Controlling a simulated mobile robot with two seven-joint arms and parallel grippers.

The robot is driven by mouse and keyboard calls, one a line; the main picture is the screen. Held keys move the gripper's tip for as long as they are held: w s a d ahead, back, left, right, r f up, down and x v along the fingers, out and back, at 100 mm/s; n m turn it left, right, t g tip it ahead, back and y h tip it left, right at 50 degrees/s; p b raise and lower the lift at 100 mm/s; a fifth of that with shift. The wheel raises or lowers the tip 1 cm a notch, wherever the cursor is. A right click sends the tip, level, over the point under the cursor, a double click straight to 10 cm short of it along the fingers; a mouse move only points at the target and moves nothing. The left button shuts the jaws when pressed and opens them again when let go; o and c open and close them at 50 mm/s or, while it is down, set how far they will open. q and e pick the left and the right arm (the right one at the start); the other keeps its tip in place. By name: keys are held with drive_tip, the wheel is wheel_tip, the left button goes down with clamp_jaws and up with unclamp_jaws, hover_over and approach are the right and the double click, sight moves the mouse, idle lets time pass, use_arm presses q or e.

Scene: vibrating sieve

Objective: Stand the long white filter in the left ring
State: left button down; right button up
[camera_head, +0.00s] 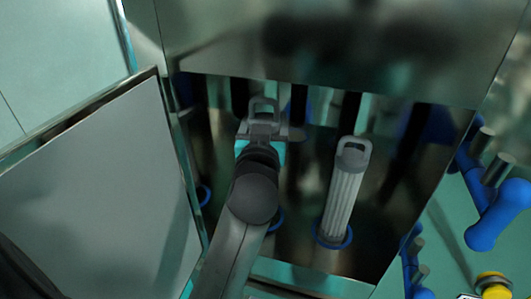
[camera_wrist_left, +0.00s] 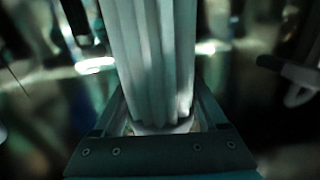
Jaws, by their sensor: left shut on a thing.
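My left gripper (camera_head: 263,132) is shut on a long white filter, whose grey loop handle (camera_head: 264,104) shows just above the jaws in the head view. In the left wrist view the pleated white body of this held filter (camera_wrist_left: 150,60) runs up between the fingers. In the head view my arm hides most of its body and its lower end. Another blue ring (camera_head: 277,220) shows partly behind my arm. My right gripper is not in view.
A second white filter (camera_head: 343,195) stands, slightly tilted in the picture, in the right blue ring (camera_head: 333,241). An open pale door panel (camera_head: 100,190) is at left. Blue-handled clamps (camera_head: 498,215) and a yellow knob (camera_head: 493,284) are at right. A metal overhang (camera_head: 330,60) is above.

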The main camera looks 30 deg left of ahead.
use_arm(q)
wheel_tip(320, 180, down, 5)
drive_tip(key=shift+w+r+b, duration=0.1)
drive_tip(key=shift+r+b, duration=0.05)
drive_tip(key=shift+b, duration=0.15)
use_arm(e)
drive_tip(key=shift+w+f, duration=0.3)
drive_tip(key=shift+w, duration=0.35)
use_arm(q)
drive_tip(key=shift+c, duration=1.8)
unclamp_jaws()
drive_tip(key=shift+f, duration=0.2)
drive_tip(key=o, duration=0.4)
drive_tip(key=shift+c, duration=0.2)
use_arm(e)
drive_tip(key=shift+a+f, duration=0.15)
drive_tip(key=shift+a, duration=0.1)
